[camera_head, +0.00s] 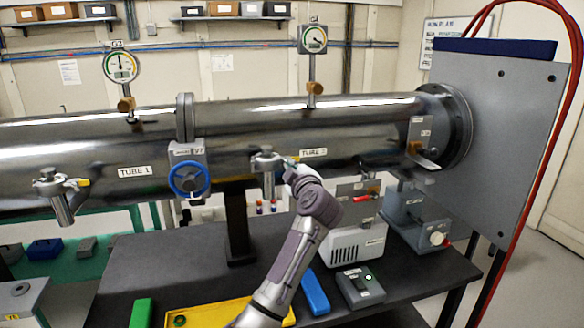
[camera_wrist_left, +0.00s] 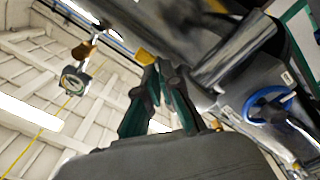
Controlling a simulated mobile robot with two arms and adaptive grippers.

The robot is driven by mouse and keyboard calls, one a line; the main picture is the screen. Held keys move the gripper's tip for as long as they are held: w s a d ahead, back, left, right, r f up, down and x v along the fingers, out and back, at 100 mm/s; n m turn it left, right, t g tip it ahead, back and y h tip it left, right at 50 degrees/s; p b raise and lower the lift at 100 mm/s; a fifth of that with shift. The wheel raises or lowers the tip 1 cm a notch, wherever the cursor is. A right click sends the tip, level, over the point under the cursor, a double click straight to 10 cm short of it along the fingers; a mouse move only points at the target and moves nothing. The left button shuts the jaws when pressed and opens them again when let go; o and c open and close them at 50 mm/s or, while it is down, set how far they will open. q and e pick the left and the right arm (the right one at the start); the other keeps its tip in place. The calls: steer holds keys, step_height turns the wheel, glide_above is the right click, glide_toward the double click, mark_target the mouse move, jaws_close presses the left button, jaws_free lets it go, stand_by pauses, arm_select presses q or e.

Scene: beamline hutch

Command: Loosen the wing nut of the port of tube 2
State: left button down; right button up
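Tube 2 (camera_head: 345,120) is the shiny steel pipe at the middle right, with a "TUBE 2" label. Its port (camera_head: 267,178) hangs from its lower side as a short grey stub, which also shows in the left wrist view (camera_wrist_left: 235,52). A yellow wing nut (camera_wrist_left: 145,57) shows at the fingertips in the left wrist view. My left gripper (camera_head: 290,165) is at the right of the port, with the fingers (camera_wrist_left: 163,70) converging closely at the yellow nut. I cannot tell whether they grip it. The wing nut is mostly hidden in the head view. My right gripper is not in view.
Tube 1 (camera_head: 70,150) with its own port (camera_head: 58,200) is at left. A valve with a blue handwheel (camera_head: 189,179) stands between the tubes. The black table (camera_head: 150,262) below holds a yellow tray (camera_head: 215,312), a blue block (camera_head: 316,292) and grey boxes. Red cables hang at right.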

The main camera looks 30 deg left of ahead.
arm_select(q)
steer(key=shift+s+r+n+b, duration=0.15)
steer(key=shift+n+b, duration=1.55)
steer(key=shift+n, duration=4.3)
steer(key=shift+r+n+b, duration=0.15)
steer(key=shift+n+b, duration=1.55)
steer(key=shift+n, duration=4.3)
steer(key=shift+r, duration=0.1)
steer(key=c, duration=1.4)
jaws_free()
steer(key=shift+a, duration=0.1)
steer(key=shift+o, duration=0.2)
